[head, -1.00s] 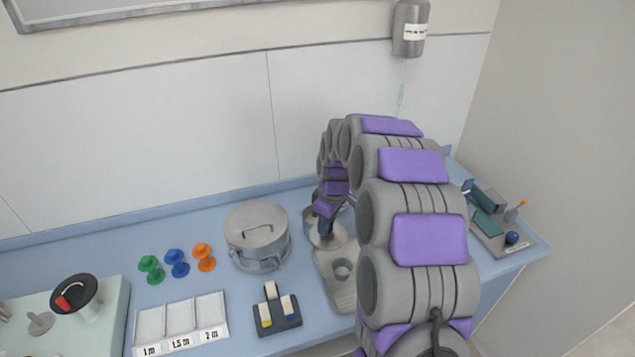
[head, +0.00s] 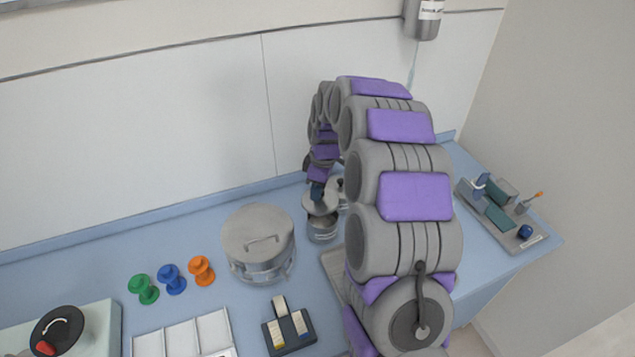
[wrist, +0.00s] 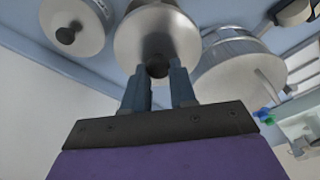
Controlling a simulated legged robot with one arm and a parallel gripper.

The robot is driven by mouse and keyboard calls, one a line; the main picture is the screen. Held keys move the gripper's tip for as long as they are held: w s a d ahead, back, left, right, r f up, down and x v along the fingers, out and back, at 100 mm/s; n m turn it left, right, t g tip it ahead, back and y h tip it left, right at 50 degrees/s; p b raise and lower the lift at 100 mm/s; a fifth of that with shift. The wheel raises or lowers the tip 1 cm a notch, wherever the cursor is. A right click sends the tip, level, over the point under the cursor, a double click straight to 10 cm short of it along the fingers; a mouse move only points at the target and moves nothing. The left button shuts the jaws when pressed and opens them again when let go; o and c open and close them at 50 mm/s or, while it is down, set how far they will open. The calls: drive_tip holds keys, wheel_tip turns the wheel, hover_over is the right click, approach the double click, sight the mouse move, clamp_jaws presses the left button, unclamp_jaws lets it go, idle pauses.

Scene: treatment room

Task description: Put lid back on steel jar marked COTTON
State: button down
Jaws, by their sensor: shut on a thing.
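My gripper (head: 317,192) is shut on the dark knob of a round steel lid (head: 316,206), over the back of the counter. In the wrist view the lid (wrist: 157,32) lies just beyond my gripper (wrist: 159,78), its knob between the two fingers. A small steel jar (head: 322,230) stands below the lid in the head view, with the lid overlapping its back edge. The lid looks raised above it; I cannot tell the exact gap. No COTTON marking is readable. A second steel jar with a knobbed lid (wrist: 75,25) stands beside it, mostly hidden by my arm in the head view.
A large lidded steel pot (head: 258,243) stands close to the left of the small jar. Green, blue and orange pegs (head: 171,278), a white tray (head: 180,340) and a dark block holder (head: 290,332) lie further left and forward. A grey tray (head: 525,238) is at right.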

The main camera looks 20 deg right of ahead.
sight(324, 196)
drive_tip(key=shift+f, duration=0.6)
drive_tip(key=d+f, duration=0.1)
drive_tip(key=d+f+b, duration=0.1)
drive_tip(key=f, duration=0.1)
drive_tip(key=shift+f, duration=0.1)
drive_tip(key=shift+a+f, duration=0.15)
drive_tip(key=shift+f, duration=0.2)
drive_tip(key=shift+a+f, duration=0.6)
drive_tip(key=shift+a, duration=0.15)
drive_tip(key=shift+d, duration=0.7)
drive_tip(key=shift+a, duration=0.1)
drive_tip(key=shift+a+r, duration=0.1)
drive_tip(key=shift+a, duration=0.55)
drive_tip(key=shift+d, duration=0.35)
